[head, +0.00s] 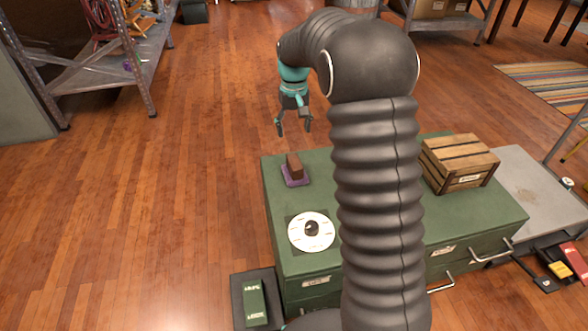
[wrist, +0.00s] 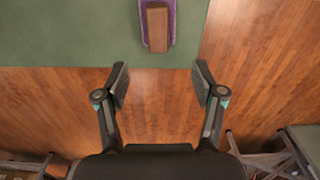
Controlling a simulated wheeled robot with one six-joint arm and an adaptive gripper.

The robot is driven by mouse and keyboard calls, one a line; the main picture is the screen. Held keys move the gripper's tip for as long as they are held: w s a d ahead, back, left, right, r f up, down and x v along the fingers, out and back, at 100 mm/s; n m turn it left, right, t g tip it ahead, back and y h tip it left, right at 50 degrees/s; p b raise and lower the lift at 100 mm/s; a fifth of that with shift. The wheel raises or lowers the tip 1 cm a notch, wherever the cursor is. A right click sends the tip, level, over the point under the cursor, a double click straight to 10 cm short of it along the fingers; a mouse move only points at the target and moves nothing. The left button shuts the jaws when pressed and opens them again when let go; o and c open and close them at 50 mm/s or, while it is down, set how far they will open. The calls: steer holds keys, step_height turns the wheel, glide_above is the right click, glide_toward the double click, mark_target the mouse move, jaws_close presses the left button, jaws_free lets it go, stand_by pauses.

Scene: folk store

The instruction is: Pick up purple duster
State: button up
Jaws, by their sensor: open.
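The purple duster (head: 296,181) lies on the left part of a green cabinet top, its purple base under a brown wooden block-like handle. In the wrist view the duster (wrist: 173,28) shows at the top edge, partly cut off, with purple along the sides of the brown handle. My gripper (head: 294,129) is open and empty, pointing down above and a little behind the duster. In the wrist view the fingertips (wrist: 160,78) are apart, over the cabinet's edge and the floor, short of the duster.
The green cabinet (head: 283,258) also bears a white disc (head: 311,231) with a dark centre and a wooden crate (head: 458,163). A dark tray with a green box (head: 255,303) stands at the front left. A metal shelf (head: 135,62) stands at the upper left. Wooden floor is clear left of the cabinet.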

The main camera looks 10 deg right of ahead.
glide_above(295, 161)
steer(key=f, duration=0.8)
steer(key=shift+w+a+f, duration=0.15)
steer(key=shift+a, duration=0.05)
steer(key=shift+d+f, duration=0.15)
steer(key=shift+f, duration=2.9)
steer(key=c, duration=1.3)
